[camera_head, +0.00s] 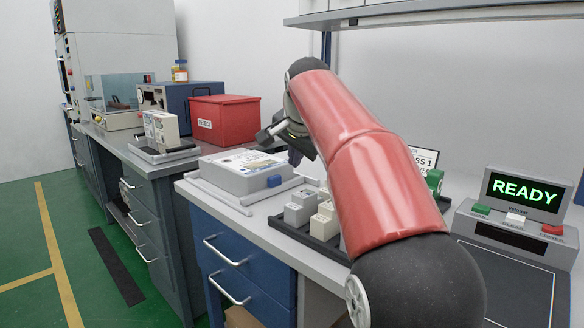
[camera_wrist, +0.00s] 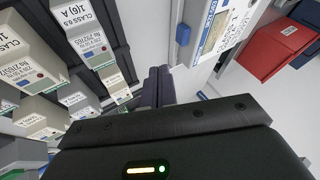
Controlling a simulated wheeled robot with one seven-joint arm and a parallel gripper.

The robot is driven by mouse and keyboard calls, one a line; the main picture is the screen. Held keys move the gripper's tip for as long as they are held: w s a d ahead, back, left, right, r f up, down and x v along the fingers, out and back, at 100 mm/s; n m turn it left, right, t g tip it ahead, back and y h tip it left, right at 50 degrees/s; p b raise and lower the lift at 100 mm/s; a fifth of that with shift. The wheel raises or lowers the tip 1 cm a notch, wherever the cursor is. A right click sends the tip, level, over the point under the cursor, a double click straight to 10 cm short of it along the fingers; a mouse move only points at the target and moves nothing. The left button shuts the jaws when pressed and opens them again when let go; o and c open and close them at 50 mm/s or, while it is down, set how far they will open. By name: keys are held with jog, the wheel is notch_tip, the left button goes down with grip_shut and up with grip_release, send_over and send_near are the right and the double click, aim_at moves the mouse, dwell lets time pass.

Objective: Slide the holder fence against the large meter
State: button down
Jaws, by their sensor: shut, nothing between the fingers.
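The large meter (camera_head: 246,172) is a pale grey box with a labelled top and a blue block on its front. It lies flat on a pale holder (camera_head: 240,208) on the bench. A low bar along the holder's front left edge looks like the fence (camera_head: 215,194); a narrow gap seems to lie between it and the meter. In the wrist view the meter (camera_wrist: 218,32) shows at the top, partly cut off. My gripper (camera_head: 294,155) is beyond the meter's right side, partly hidden by my arm. Its dark fingers (camera_wrist: 158,84) are together and empty.
Several small meters (camera_head: 318,216) stand in a dark rack (camera_head: 300,236) right of the large meter; they fill the wrist view's left. A READY console (camera_head: 520,205) is at right.

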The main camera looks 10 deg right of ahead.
aim_at(277, 180)
jog(key=w+d+f+y+b, duration=0.1)
jog(key=w+d+f+y, duration=0.1)
jog(key=y, duration=0.1)
jog(key=shift+w+d+m, duration=0.1)
jog(key=shift+d+m, duration=0.1)
jog(key=shift+m, duration=0.2)
jog(key=w+a+f, duration=0.1)
jog(key=w+f, duration=0.1)
jog(key=w+a+f+y, duration=0.1)
jog(key=w+f, duration=0.1)
jog(key=w+a+f+y+b, duration=0.1)
jog(key=w+f, duration=0.1)
jog(key=shift+w+f, duration=0.1)
jog(key=shift+w, duration=0.3)
jog(key=shift+a, duration=0.1)
jog(key=shift+w+a+r+p, duration=0.15)
jog(key=shift+r+p, duration=0.1)
jog(key=shift+p, duration=0.45)
jog(key=shift+w+p, duration=0.1)
jog(key=shift+p, duration=0.25)
jog(key=shift+f+t+y, duration=0.1)
jog(key=shift+t+y, duration=0.2)
